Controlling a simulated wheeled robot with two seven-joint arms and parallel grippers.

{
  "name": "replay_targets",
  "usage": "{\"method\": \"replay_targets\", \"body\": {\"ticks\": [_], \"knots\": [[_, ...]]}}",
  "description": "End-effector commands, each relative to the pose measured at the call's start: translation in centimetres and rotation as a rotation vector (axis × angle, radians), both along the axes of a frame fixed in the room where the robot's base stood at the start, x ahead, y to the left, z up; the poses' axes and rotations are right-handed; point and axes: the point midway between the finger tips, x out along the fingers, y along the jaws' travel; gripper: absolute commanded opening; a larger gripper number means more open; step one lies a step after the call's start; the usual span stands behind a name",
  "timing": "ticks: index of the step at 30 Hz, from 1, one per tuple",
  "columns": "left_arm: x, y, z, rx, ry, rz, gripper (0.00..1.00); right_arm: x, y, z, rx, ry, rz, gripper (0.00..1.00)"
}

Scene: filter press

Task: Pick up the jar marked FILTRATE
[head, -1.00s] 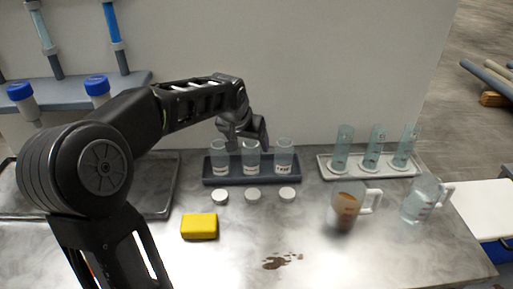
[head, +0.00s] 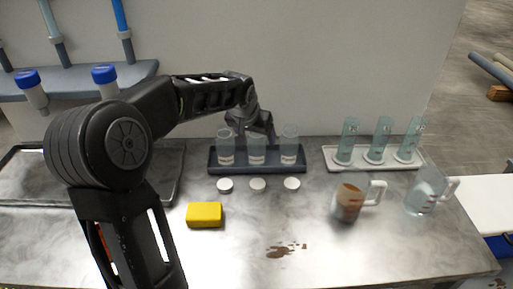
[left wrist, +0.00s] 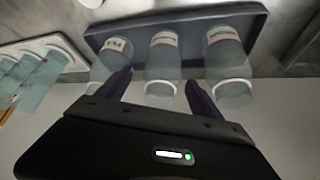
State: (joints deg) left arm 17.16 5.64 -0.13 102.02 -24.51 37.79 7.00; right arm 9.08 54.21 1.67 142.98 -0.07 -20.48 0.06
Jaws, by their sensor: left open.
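Three clear jars with white labels stand upright in a row in a dark tray: a left jar (head: 225,149), a middle jar (head: 257,152) and a right jar (head: 289,149). The label print is too small to read surely, so I cannot tell which says FILTRATE. My right gripper is out of view.
The dark tray (head: 214,169) holds the jars. Several white lids (head: 258,184) lie in front, with a yellow sponge (head: 204,214) and a brown spill (head: 286,250). Right are glass cylinders (head: 376,140), a brown-filled jug (head: 348,202) and a clear jug (head: 424,190). A wall stands close behind.

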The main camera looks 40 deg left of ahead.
Motion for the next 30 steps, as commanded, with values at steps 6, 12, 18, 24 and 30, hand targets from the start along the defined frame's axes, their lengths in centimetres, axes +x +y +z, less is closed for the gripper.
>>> {"method": "replay_targets", "body": {"ticks": [6,12,18,24,30], "knots": [[1.5,0.7,-2.4,-0.001,0.004,0.001,0.76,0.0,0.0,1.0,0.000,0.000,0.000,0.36],[2.4,0.9,-4.0,-0.001,0.002,0.001,0.76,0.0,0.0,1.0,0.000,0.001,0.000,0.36],[2.4,0.9,-4.1,-0.001,0.001,0.001,0.76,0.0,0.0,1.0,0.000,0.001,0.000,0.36],[2.4,0.9,-4.1,0.000,0.001,0.000,0.76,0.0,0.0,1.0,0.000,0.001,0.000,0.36],[2.4,0.9,-4.0,0.000,0.001,0.000,0.74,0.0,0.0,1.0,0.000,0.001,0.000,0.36]]}}
